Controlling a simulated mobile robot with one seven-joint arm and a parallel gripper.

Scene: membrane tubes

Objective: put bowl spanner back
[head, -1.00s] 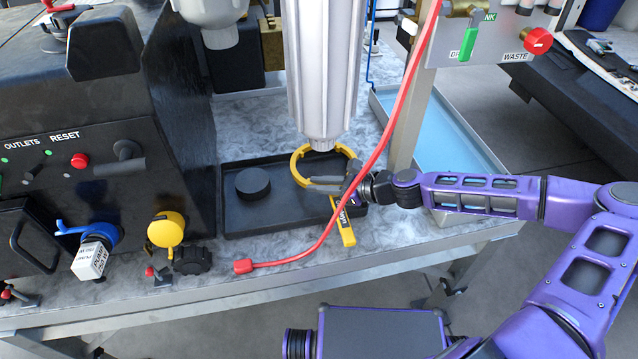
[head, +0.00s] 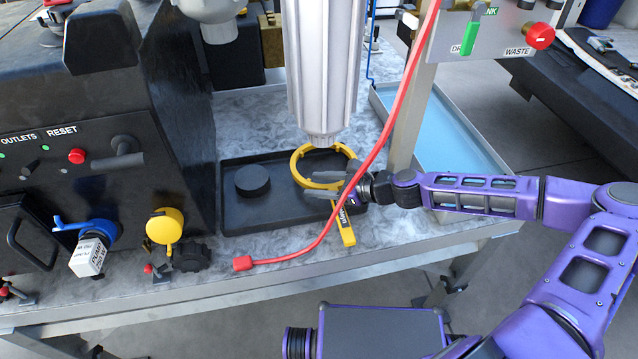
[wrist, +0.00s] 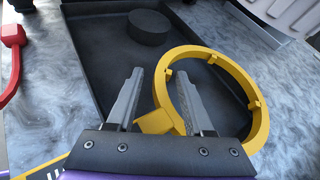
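The yellow bowl spanner (head: 296,166) has its ring over the right part of the black tray (head: 268,218), below the hanging white cylinder. Its handle extends past the tray's front edge, toward the bench front. In the wrist view the spanner's ring (wrist: 263,105) is at right. My gripper (head: 312,186) is open at the ring's near side. In the wrist view my gripper (wrist: 160,74) has its fingers spread, with the right finger across the ring's opening and the spanner's neck between the fingers. Much of the handle is hidden by my gripper in the wrist view.
A black round disc (head: 253,181) lies in the tray's left part. The white cylinder (head: 321,70) hangs just above the ring. A red hose (head: 370,165) crosses in front of my wrist. A black control housing (head: 80,130) stands at left; a blue tray (head: 435,130) is at right.

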